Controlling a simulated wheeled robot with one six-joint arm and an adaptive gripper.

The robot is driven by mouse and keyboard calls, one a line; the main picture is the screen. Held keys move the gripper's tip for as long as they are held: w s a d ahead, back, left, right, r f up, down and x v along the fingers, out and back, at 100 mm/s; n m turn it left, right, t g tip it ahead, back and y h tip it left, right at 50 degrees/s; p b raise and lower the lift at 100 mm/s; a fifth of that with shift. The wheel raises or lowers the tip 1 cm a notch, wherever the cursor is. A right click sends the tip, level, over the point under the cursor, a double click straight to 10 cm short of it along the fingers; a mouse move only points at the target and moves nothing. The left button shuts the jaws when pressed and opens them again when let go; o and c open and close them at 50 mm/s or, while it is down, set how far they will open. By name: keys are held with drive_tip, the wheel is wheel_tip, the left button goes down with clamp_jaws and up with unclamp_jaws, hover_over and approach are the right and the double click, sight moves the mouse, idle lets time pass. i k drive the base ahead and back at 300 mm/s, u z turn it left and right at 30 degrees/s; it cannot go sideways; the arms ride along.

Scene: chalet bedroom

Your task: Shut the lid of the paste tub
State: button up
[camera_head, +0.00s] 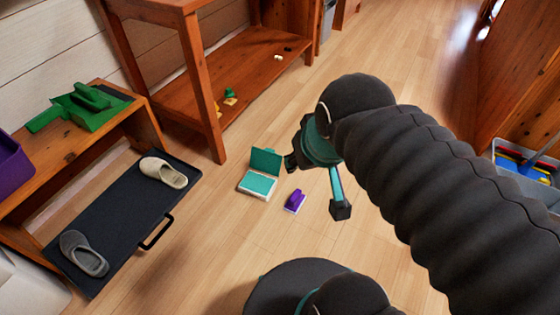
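The likely paste tub (258,184) is a small, low white box with a teal inside, on the wooden floor near the middle of the view. Its teal lid (266,161) stands raised along the far edge, so the tub is open. My gripper (316,187) hangs to the right of the tub, its fingers spread wide and nothing visible between them. It looks apart from the lid, though its height above the floor is hard to judge. My arm hides part of the floor to the right.
A purple-topped block (294,200) lies right of the tub, close to my gripper. A black tray (118,222) with two shoes is at left, below a wooden bench (75,150). A wooden table (205,95) stands behind. Floor in front of the tub is clear.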

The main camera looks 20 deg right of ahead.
sight(265, 160)
drive_tip(key=z, duration=1.35)
drive_tip(key=i, duration=4.25)
drive_tip(key=u, duration=4.8)
